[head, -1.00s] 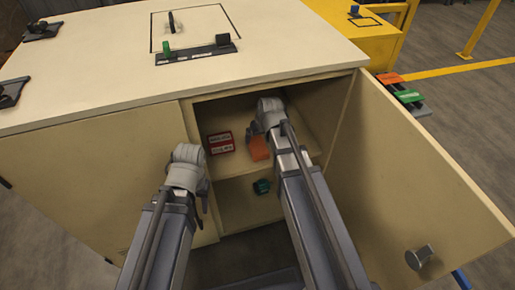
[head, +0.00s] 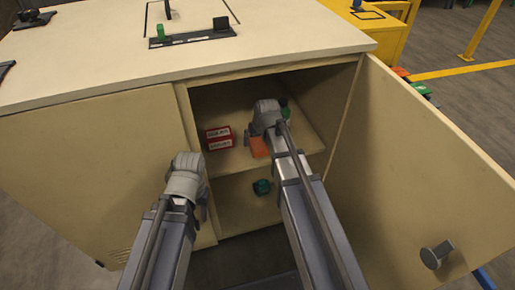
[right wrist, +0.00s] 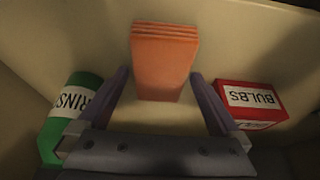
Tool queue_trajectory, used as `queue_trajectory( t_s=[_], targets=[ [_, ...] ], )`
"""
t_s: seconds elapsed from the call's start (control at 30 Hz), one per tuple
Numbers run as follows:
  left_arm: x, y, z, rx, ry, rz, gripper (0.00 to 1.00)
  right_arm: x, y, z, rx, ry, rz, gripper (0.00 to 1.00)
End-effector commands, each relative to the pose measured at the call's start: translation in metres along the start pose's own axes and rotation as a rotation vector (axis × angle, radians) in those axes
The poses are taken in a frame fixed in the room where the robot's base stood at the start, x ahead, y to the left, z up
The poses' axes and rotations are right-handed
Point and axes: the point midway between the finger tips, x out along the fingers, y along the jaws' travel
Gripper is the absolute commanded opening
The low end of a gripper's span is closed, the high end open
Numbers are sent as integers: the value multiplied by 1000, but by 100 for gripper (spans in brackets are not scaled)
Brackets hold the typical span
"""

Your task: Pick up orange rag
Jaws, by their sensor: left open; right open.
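The orange rag (head: 259,148) lies folded on the upper shelf inside the open cabinet, partly hidden in the head view by my right arm. In the right wrist view the rag (right wrist: 165,62) shows as a stack of folded layers, ahead of and between the fingers. My right gripper (right wrist: 160,85) is open, with one finger to either side of the rag's near end; I cannot tell whether they touch it. My left gripper (head: 204,205) is outside the cabinet, in front of the left door, with its fingers mostly hidden; it is open.
A red bulbs box (head: 219,138) stands left of the rag; it also shows in the right wrist view (right wrist: 251,104). A green bottle (right wrist: 70,118) is on the rag's other side. A green item (head: 262,187) sits on the lower shelf. The open door (head: 420,160) bounds the right.

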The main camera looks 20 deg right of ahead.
Motion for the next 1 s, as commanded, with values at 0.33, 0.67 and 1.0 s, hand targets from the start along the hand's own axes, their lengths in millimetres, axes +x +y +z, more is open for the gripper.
queue_trajectory(
  t_s=[0.33,0.67,1.0],
  targets=[
    [0,0,0,0,0,0,47,0,0,0,0,0,0,86],
    [0,0,0,0,0,0,47,0,0,0,0,0,0,49],
    [0,0,0,0,0,0,47,0,0,0,0,0,0,24]
  ],
)
